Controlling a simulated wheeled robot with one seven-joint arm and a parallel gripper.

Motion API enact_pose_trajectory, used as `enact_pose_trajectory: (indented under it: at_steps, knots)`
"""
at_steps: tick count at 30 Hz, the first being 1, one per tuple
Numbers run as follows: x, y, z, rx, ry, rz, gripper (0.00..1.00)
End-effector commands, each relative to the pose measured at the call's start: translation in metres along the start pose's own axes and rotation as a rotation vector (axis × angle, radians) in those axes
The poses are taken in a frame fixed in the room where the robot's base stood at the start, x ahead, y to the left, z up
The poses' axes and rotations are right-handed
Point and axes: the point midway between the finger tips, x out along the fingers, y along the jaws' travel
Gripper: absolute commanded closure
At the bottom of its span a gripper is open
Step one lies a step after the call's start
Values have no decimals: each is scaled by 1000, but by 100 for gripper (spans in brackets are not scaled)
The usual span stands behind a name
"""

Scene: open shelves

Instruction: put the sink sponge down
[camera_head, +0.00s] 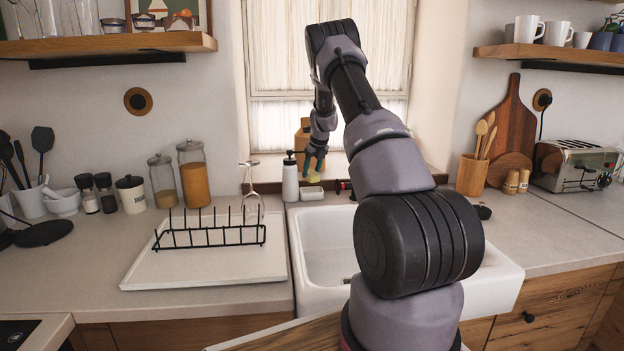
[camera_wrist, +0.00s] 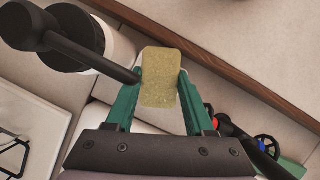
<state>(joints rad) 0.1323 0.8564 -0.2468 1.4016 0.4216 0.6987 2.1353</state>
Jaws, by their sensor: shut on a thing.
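The sink sponge (camera_wrist: 160,78) is a yellow-green block held between the two green fingers of my gripper (camera_wrist: 158,95) in the wrist view. In the head view the sponge (camera_head: 313,177) shows small below my gripper (camera_head: 315,163), near the back rim of the white sink (camera_head: 322,226). My gripper is shut on the sponge. I cannot tell whether the sponge touches the surface under it.
A white pump bottle (camera_head: 290,180) stands just left of my gripper; its black spout reaches close to the sponge in the wrist view. A red and black item (camera_head: 343,186) lies to the right. A drying rack (camera_head: 212,237) on a white tray stands left of the sink.

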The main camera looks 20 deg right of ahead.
Motion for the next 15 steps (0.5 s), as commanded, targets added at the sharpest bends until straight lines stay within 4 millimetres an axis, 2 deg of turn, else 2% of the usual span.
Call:
enact_pose_trajectory:
  at_steps: [3,5,15]
  knots:
    - [20,-1,-11,3,5,2,100]
    - [26,-1,-14,3,4,1,100]
    - [30,0,-15,1,2,1,100]
